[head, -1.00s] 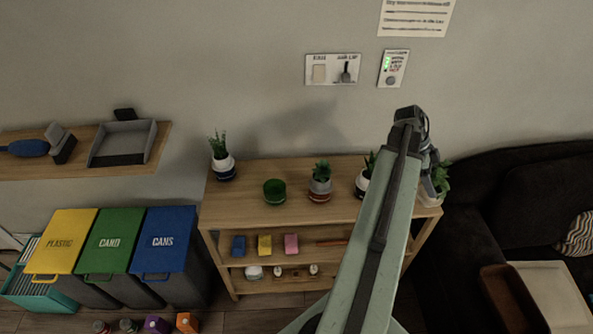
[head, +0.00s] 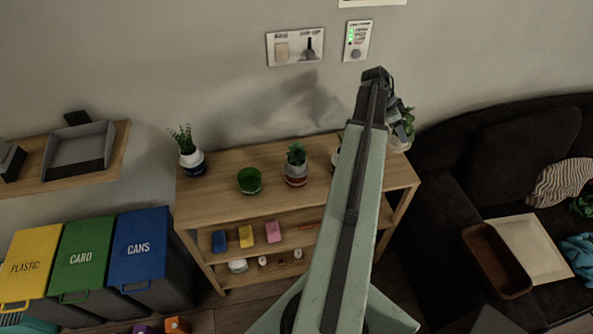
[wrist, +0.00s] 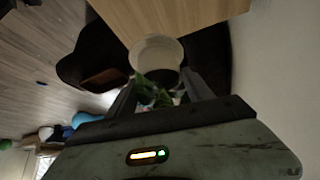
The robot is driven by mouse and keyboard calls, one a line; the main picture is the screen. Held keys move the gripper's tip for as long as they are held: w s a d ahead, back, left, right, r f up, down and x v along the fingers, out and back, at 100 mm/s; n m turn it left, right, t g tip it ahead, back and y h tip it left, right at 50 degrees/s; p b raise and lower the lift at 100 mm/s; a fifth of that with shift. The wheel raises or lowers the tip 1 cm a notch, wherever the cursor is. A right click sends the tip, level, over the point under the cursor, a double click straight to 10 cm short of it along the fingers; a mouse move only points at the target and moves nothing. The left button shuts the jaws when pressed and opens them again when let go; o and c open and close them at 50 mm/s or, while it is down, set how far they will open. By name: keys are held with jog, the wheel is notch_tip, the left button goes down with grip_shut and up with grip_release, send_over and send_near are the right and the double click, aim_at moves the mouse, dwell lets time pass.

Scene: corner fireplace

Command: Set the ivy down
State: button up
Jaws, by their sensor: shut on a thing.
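The ivy, green leaves in a pale pot, shows in the head view (head: 407,121) at the right end of the wooden shelf unit (head: 232,164), partly hidden behind my arm. In the wrist view its pale pot (wrist: 156,52) sits past my fingertips, with the leaves between the fingers. My gripper (wrist: 160,92) is shut on the ivy; in the head view it is mostly hidden by the arm. I cannot tell whether the pot touches the shelf top.
On the shelf top stand a tall plant (head: 190,158), a green pot (head: 249,181) and a succulent (head: 296,168); another pot is mostly behind my arm. A dark sofa (head: 512,150) stands at right. Bins (head: 137,250) stand at left.

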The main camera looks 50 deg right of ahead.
aim_at(393, 150)
jog(key=shift+s+a, duration=0.1)
notch_tip(393, 150, down, 10)
jog(key=b, duration=1)
jog(key=shift+f, duration=0.2)
jog(key=shift+r, duration=0.25)
jog(key=shift+f, duration=0.2)
jog(key=o, duration=1.6)
jog(key=shift+r, duration=0.1)
